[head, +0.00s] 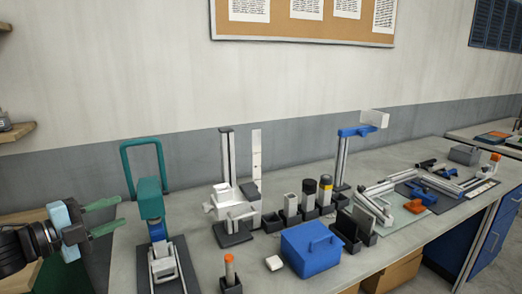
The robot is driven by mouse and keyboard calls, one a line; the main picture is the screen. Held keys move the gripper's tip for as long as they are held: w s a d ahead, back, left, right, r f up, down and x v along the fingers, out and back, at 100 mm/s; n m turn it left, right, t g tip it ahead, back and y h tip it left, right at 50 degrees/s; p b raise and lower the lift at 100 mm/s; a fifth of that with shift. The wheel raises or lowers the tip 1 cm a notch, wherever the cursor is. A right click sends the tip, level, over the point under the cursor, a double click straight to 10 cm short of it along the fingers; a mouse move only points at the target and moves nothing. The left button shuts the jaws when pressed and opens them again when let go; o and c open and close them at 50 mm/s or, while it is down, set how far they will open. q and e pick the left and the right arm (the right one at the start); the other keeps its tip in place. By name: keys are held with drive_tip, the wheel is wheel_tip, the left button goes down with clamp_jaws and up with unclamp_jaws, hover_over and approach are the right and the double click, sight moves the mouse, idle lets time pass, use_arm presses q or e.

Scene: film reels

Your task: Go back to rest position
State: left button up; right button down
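My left gripper (121,211) comes in from the lower left, its two green fingers pointing right. The fingers are apart with nothing between them. It is left of a teal press-like device (150,198) with a tall looped handle, and appears apart from it. My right gripper is not in this view. No film reel can be made out.
A long grey workbench (205,262) runs to the right. Tools lie farther right.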

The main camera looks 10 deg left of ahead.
use_arm(q)
drive_tip(key=s+d+f+n+g+y, duration=0.1)
drive_tip(key=s+d+f+n+y, duration=0.1)
drive_tip(key=f, duration=0.6)
drive_tip(key=s+d+f+n+g+y, duration=0.1)
drive_tip(key=s+d+f+n+y, duration=0.1)
drive_tip(key=s+d+f+n, duration=0.3)
drive_tip(key=s+d+f+n+g+y, duration=0.1)
drive_tip(key=s+d+f+n, duration=0.2)
drive_tip(key=d+f, duration=0.3)
wheel_tip(320, 180, down, 6)
drive_tip(key=shift+s+r+n+y, duration=0.15)
drive_tip(key=shift+n+y, duration=0.25)
drive_tip(key=shift+n, duration=0.2)
drive_tip(key=s+f+n+g+y, duration=0.1)
drive_tip(key=s+f+n+g, duration=0.2)
drive_tip(key=s, duration=0.6)
drive_tip(key=s+d+f+n+g+y, duration=0.1)
drive_tip(key=s+f+n+g, duration=0.25)
drive_tip(key=s, duration=0.45)
drive_tip(key=s+f+n+g+y, duration=0.1)
drive_tip(key=s+f+n+g, duration=0.25)
drive_tip(key=s, duration=0.55)
drive_tip(key=w+d+f+t+h, duration=0.1)
drive_tip(key=w+d+f+t, duration=0.2)
drive_tip(key=w+f+t, duration=0.3)
drive_tip(key=shift+w+f+m+t+h, duration=0.25)
drive_tip(key=shift+f+t, duration=0.65)
drive_tip(key=shift+f, duration=1.1)
drive_tip(key=shift+c, duration=0.6)
